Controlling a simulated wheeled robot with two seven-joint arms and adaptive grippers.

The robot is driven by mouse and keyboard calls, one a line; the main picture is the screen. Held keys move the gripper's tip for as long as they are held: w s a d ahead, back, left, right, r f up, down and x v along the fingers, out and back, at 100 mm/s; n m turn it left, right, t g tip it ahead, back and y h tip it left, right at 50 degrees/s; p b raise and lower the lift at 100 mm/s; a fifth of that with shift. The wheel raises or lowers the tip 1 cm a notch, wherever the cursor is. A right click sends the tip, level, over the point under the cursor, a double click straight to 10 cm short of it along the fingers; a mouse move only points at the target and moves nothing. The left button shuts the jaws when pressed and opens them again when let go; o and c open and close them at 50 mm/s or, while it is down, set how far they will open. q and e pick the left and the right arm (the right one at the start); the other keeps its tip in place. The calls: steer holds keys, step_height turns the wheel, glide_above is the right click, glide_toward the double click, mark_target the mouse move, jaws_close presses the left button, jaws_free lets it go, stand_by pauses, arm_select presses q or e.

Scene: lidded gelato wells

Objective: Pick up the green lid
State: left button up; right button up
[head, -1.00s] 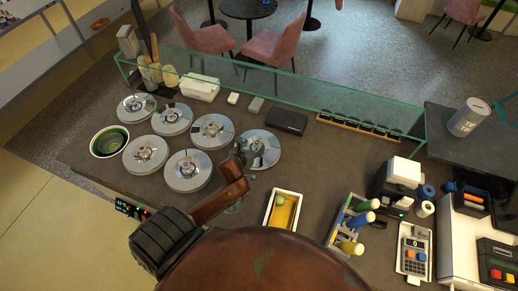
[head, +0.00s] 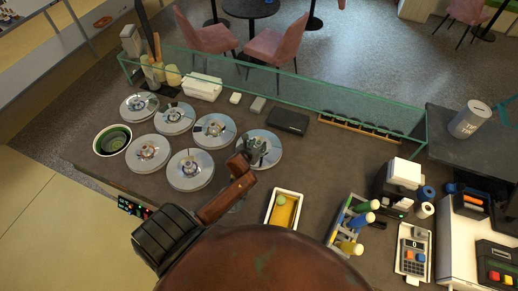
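Several round silver lids stand in two rows on the dark counter, such as the back-left lid (head: 139,106), the front-left lid (head: 148,154) and the front-middle lid (head: 190,170). Each has a small central knob, and none looks clearly green at this size. My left gripper (head: 257,148) is over the middle of the rightmost lid (head: 272,158) and hides its knob. The fingers are small and dark, so I cannot tell whether they are open or touching the knob. My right gripper is not in view.
A green-lined bowl (head: 112,141) stands left of the lids. A glass guard (head: 300,88) runs along the back edge. A black box (head: 289,121) lies behind the lids, and a white tray with yellow contents (head: 271,221) lies in front.

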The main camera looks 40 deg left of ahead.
arm_select(q)
jaws_close()
steer(key=shift+r, duration=0.15)
